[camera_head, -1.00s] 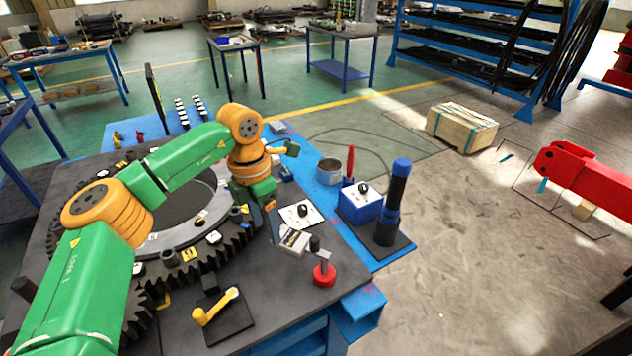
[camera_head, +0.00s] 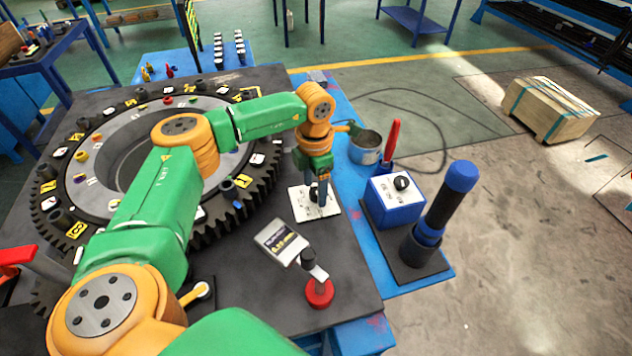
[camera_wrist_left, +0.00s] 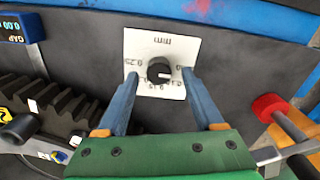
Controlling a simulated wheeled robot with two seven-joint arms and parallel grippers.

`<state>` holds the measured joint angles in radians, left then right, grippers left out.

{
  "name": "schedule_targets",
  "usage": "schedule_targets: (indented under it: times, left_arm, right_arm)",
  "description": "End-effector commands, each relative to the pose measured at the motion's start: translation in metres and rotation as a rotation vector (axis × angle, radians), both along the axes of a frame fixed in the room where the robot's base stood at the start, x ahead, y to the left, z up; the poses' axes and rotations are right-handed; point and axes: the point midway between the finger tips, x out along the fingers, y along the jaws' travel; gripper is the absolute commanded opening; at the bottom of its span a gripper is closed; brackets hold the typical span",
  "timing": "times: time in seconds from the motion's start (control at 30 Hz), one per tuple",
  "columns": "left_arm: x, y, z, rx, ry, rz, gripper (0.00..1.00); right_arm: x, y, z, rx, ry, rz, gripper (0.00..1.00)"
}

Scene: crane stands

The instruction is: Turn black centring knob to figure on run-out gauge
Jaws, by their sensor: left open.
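The black centring knob (camera_wrist_left: 160,71) sits on a white scale plate (camera_wrist_left: 150,48) marked in mm with small figures. Its white mark points to the right in the left wrist view. My left gripper (camera_wrist_left: 160,74) is open, pointing down, with one finger on each side of the knob; I cannot tell if they touch it. In the head view the left gripper (camera_head: 318,198) stands over the plate (camera_head: 302,206) and largely covers the knob. My right gripper is not in view.
The large toothed ring (camera_head: 232,205) fills the left of the bench. Right of the plate are a blue switch box (camera_head: 395,208), a black-and-blue cylinder (camera_head: 446,205) and a tin (camera_head: 365,150). A GAP display (camera_wrist_left: 12,27) reads 0.00.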

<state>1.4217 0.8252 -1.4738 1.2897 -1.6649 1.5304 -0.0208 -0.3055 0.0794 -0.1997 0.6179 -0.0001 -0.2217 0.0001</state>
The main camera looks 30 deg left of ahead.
Motion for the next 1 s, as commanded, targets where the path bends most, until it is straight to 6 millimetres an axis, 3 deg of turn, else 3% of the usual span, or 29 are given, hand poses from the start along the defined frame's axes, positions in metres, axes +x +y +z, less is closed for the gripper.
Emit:
schedule_targets:
  times: [0.2,0.47,0.77,1.0]
  left_arm:
    - [0.0000,-0.0001,-0.0018,0.000,0.000,0.000,0.69]
    - [-0.0001,-0.0002,-0.0016,-0.001,0.000,0.000,0.00]
    - [-0.0001,-0.0002,-0.0019,-0.001,0.000,-0.026,0.00]
    - [-0.0003,-0.0004,-0.0027,-0.001,0.002,-0.154,0.00]
  right_arm:
    - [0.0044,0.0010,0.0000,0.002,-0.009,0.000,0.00]
    - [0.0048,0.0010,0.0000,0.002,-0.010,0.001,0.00]
    - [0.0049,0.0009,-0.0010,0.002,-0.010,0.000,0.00]
    - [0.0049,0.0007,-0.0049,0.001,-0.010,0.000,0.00]
